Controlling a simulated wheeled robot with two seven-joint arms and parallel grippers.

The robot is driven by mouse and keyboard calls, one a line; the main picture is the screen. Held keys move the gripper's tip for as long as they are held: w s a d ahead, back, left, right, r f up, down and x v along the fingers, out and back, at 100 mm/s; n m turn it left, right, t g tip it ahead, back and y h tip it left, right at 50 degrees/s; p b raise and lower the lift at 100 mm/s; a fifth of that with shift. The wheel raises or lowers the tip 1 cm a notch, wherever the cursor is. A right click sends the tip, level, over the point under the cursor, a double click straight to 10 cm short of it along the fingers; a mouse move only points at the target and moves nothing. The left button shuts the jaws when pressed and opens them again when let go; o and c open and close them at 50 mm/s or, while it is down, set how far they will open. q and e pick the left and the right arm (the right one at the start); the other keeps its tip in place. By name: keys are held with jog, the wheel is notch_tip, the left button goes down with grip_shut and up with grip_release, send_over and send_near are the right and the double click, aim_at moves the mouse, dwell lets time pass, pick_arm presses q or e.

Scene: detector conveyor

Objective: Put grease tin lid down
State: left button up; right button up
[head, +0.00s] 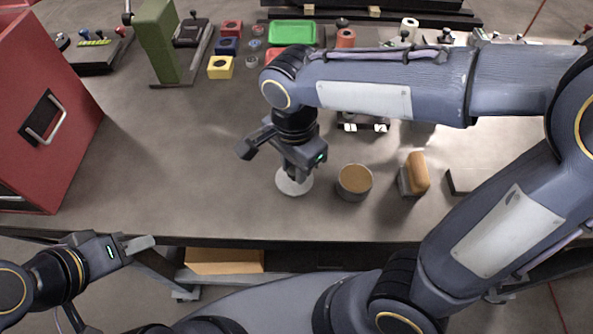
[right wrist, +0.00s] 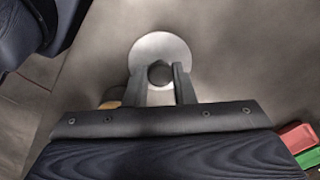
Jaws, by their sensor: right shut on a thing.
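The grease tin lid is a pale round disc (head: 290,188) with a dark knob, and it also shows in the right wrist view (right wrist: 160,46). My right gripper (head: 296,174) points down over it, its two fingers (right wrist: 160,78) shut on the knob. The lid is flat and at or just above the table; I cannot tell whether it touches. The open grease tin (head: 354,194), filled with tan grease, stands just right of the lid in the head view. My left gripper (head: 145,243) is off the table's front edge, away from the lid; its finger gap is unclear.
A brush-like block with a tan top (head: 417,172) stands right of the tin. A red cabinet (head: 50,90) stands at the left. Coloured blocks and a green tray (head: 291,31) sit at the back. The table (head: 180,150) left of the lid is clear.

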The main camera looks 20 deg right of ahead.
jog(key=shift+w+d+f, duration=0.15)
jog(key=shift+w+f, duration=0.05)
jog(key=shift+f, duration=0.1)
jog(key=f, duration=0.3)
jog(key=shift+w+d+f, duration=0.1)
jog(key=shift+w+d, duration=0.15)
jog(key=shift+w, duration=0.05)
jog(key=shift+f, duration=0.35)
jog(key=shift+f, duration=0.1)
jog(key=shift+f+b, duration=0.15)
jog(key=shift+b, duration=0.2)
jog(key=o, duration=1)
jog(key=shift+c, duration=0.2)
